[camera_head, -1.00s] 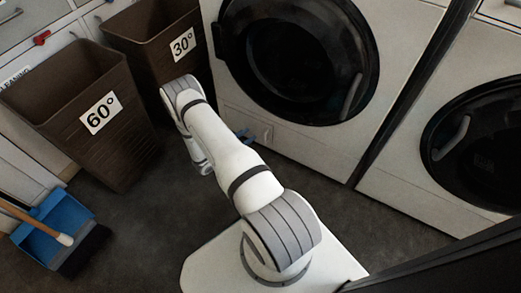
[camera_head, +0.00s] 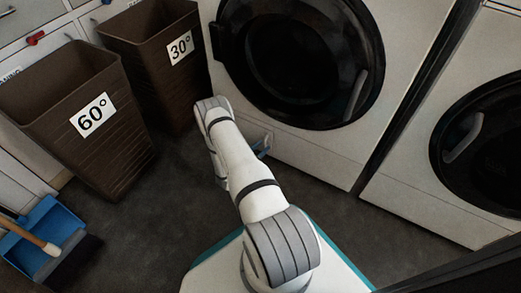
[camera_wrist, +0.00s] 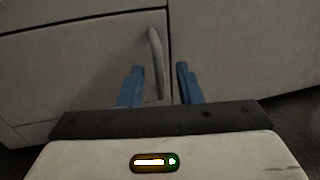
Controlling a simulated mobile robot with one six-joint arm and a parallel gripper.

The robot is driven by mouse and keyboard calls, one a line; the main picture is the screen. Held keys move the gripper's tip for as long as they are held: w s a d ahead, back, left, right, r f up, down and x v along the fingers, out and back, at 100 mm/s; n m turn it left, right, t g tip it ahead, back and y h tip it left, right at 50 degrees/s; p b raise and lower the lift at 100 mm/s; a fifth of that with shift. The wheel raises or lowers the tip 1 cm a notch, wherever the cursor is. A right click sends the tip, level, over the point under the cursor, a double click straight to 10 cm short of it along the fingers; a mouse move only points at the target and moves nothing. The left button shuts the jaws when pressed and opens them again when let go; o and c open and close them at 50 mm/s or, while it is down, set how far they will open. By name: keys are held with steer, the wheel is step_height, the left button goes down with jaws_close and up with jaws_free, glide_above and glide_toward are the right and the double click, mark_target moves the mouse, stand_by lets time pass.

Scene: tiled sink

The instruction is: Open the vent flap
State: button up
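The vent flap (camera_wrist: 75,65) is a pale panel low on the washing machine's front, and it looks closed. Its curved upright handle (camera_wrist: 155,50) is near the flap's right edge. The handle also shows small in the head view (camera_head: 269,138), low on the left machine. My gripper (camera_wrist: 160,69) is open, with two blue fingers pointing at the panel. In the wrist view the handle shows between the fingers, nearer the left one. I cannot tell whether a finger touches it. In the head view my arm hides part of the gripper (camera_head: 262,148).
The washing machine (camera_head: 305,145) has a round black door above the flap. A second machine (camera_head: 420,195) stands to its right. Brown 60° (camera_head: 110,160) and 30° (camera_head: 160,60) bins stand left of my arm. A blue dustpan (camera_head: 40,235) lies at lower left.

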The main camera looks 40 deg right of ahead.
steer(key=shift+c, duration=0.4)
jaws_close()
steer(key=shift+s+a, duration=0.1)
steer(key=shift+a, duration=0.05)
